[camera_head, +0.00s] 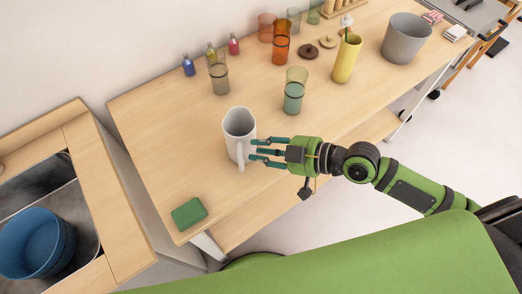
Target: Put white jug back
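The white jug (239,124) stands upright on the wooden table (160,150), left of the middle of the view, with its handle towards me. My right gripper (254,151) comes in from the right, with its teal fingers at the jug's handle side. The fingers look spread apart and reach the handle; I cannot tell whether they touch it. My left gripper is not in view.
A green sponge-like block (189,213) lies at the table's near left corner. A green glass (294,91) and a grey-brown glass (219,77) stand behind the jug. A yellow vase (346,59) and grey bucket (406,38) stand further right. A sink holds a blue bucket (36,243).

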